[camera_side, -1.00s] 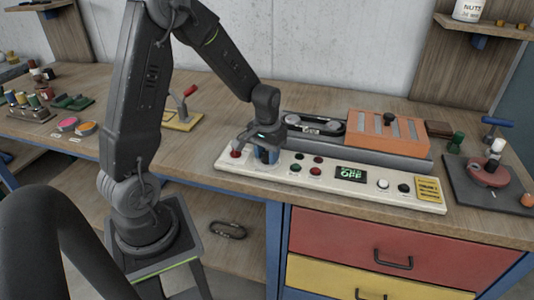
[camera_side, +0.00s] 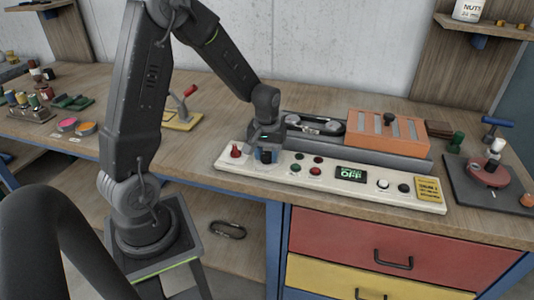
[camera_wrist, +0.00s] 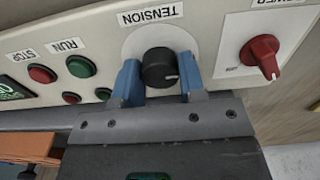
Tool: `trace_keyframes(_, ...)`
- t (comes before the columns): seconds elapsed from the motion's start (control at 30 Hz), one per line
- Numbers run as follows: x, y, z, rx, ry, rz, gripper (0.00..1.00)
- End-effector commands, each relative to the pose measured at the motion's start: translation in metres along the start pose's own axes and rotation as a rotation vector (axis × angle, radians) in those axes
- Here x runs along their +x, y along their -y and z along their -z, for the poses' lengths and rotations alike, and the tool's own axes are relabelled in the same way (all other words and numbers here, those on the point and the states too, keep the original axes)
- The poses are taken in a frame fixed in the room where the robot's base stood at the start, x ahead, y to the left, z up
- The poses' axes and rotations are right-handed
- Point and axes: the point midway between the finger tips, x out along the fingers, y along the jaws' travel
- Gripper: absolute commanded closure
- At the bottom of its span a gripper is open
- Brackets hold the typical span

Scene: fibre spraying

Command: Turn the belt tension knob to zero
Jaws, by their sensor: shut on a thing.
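The black tension knob (camera_wrist: 160,68) sits on a pale round plate under the label TENSION (camera_wrist: 150,14), which appears upside down in the wrist view. The knob's white pointer line points to the right in that view. My gripper (camera_wrist: 161,78) has its two blue fingers on opposite sides of the knob, shut on it. In the side view my gripper (camera_side: 266,157) is down at the left part of the control panel (camera_side: 325,193), and its body hides the knob there. The panel's display (camera_side: 351,174) shows green characters too small to read surely.
A red power knob (camera_side: 235,151) stands just left of my gripper, and it also shows in the wrist view (camera_wrist: 260,56). Red and green buttons (camera_side: 307,163) lie to the right. A belt unit (camera_side: 315,125) and an orange slotted cover (camera_side: 388,134) stand behind the panel.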

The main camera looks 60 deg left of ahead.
Motion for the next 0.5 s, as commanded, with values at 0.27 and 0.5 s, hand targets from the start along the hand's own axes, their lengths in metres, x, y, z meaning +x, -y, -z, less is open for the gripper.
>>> trace_keyframes(0.27,-0.0008,-0.0003,0.0006,-0.003,-0.002,-0.002,0.47)
trace_keyframes(0.5,-0.0003,-0.0001,0.0003,-0.002,-0.001,-0.001,0.37)
